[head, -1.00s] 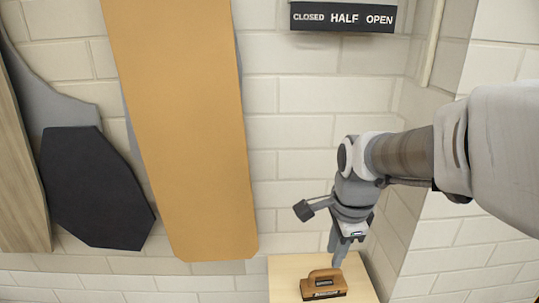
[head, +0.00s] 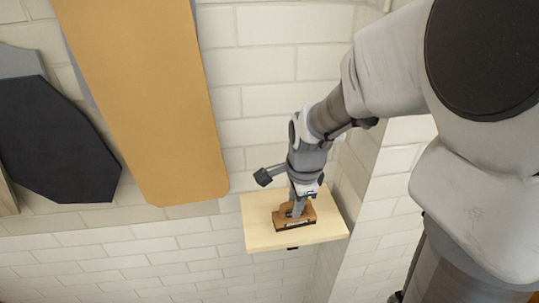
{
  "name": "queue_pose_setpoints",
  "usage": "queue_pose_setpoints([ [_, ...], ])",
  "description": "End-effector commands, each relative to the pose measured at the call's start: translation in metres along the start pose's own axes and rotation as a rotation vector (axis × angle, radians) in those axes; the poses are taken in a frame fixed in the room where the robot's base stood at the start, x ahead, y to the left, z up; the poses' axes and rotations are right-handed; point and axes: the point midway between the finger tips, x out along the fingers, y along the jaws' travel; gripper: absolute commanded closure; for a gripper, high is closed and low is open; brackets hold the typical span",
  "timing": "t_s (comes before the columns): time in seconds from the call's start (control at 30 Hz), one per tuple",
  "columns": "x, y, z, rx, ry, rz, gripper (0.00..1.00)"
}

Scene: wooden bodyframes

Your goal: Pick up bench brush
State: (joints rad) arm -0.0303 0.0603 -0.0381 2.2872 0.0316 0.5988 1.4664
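The bench brush (head: 294,221) is a small brown block with a raised handle and a dark label on its front face. It sits on a pale wooden wall shelf (head: 259,237). My gripper (head: 297,207) points down from above, with its fingers at the brush's handle and partly covering it. The fingers look small and overlap the handle, so I cannot tell whether they are closed on it. The brush appears to rest on the shelf.
A large orange-tan board (head: 150,100) hangs on the white brick wall left of the shelf. A dark panel (head: 62,145) is further left. A wall corner stands close to the shelf's right side. The shelf around the brush is clear.

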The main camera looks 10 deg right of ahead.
Motion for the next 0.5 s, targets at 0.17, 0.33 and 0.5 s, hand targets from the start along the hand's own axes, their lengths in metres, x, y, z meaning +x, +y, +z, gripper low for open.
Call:
queue_pose_setpoints([
  [0.17, -0.0003, -0.0001, 0.0000, 0.000, 0.000, 0.000, 1.00],
  [0.33, -0.0005, -0.0002, 0.0000, 0.000, 0.000, 0.000, 1.00],
  [0.5, -0.0007, -0.0004, 0.0000, 0.000, 0.000, -0.001, 1.00],
])
